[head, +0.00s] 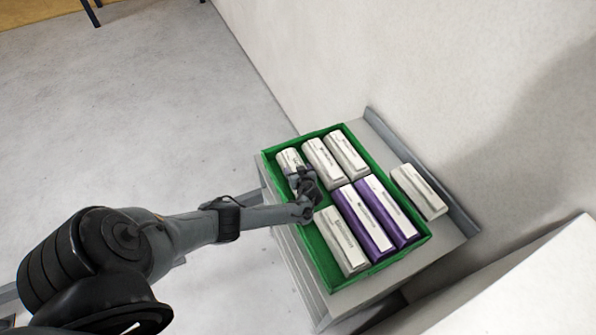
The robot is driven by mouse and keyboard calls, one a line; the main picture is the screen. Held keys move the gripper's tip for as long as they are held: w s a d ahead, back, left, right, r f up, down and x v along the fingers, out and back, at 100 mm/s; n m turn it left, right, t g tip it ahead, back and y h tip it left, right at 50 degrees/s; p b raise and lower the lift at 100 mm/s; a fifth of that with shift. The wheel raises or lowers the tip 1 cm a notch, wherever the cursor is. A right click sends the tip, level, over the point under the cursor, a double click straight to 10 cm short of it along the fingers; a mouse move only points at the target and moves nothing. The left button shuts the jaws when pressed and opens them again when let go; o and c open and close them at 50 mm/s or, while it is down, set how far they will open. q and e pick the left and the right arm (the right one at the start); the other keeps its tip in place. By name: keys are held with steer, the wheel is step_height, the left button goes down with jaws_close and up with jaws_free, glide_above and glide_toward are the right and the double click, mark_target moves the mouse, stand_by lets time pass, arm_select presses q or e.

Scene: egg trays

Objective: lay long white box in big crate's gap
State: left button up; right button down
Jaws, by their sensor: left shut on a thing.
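The big green crate (294,141) stands on a grey surface beside the wall. My left gripper (301,177) reaches over the crate's left side and is shut on a long white box (288,158). That box is at the crate's upper-left place, beside another white box; its near end is hidden by the gripper. I cannot tell whether it rests on the crate floor. The crate also holds white boxes (323,161), (347,153) and (340,241), and two purple-sided boxes (361,222), (388,208). My right gripper is not in view.
Another long white box (419,191) lies outside the crate, on the grey surface (447,237) to its right. A raised grey edge (425,168) runs along the wall behind it. A white block-like surface (530,285) is at lower right.

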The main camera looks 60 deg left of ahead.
arm_select(q)
steer(key=o, duration=1.4)
steer(key=shift+p+v, duration=0.65)
steer(key=shift+v, duration=3.1)
steer(key=shift+f, duration=0.1)
